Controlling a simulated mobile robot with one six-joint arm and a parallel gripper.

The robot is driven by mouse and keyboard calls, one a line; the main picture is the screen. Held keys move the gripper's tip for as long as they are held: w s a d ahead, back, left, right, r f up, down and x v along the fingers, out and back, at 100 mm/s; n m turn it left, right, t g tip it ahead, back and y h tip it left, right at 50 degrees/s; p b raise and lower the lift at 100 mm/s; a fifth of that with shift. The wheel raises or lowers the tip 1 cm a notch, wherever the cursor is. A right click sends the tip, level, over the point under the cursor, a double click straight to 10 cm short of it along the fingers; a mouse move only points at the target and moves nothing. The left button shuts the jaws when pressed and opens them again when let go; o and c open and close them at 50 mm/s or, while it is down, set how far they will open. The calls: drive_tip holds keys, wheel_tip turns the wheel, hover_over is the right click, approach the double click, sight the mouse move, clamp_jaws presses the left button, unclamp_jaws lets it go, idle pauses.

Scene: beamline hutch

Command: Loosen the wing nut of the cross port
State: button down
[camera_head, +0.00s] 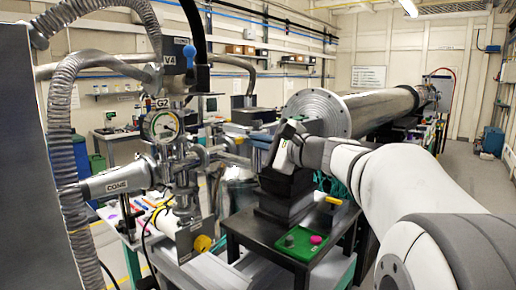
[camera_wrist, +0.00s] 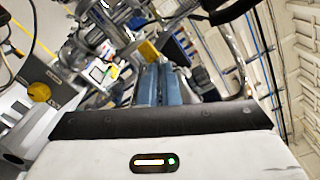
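The steel cross port (camera_head: 182,168) stands at the left centre of the head view, with clamped flanges, a round gauge (camera_head: 161,126) and a cone-shaped arm (camera_head: 118,181) marked CONE. I cannot pick out the wing nut for certain; it is too small or hidden among the fittings. My gripper (camera_wrist: 160,70) shows in the wrist view with its two blue-grey fingers side by side, seemingly shut, with nothing visible between them. In the head view my gripper is to the right of the cross port, apart from it.
A black table (camera_head: 262,236) holds a green tray (camera_head: 288,248) with a pink knob (camera_head: 316,240). A large steel pipe (camera_head: 375,107) lies behind my arm. Ribbed hoses (camera_head: 62,135) hang at left.

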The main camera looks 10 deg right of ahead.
drive_tip(key=shift+d+f+n+b, duration=0.1)
drive_tip(key=shift+f+n+b, duration=0.05)
drive_tip(key=shift+n+b, duration=5.8)
drive_tip(key=shift+f+n+b, duration=0.1)
drive_tip(key=shift+n+b, duration=5.35)
drive_tip(key=shift+b, duration=1)
drive_tip(key=c, duration=1.6)
unclamp_jaws()
drive_tip(key=shift+w, duration=0.1)
drive_tip(key=shift+c, duration=0.2)
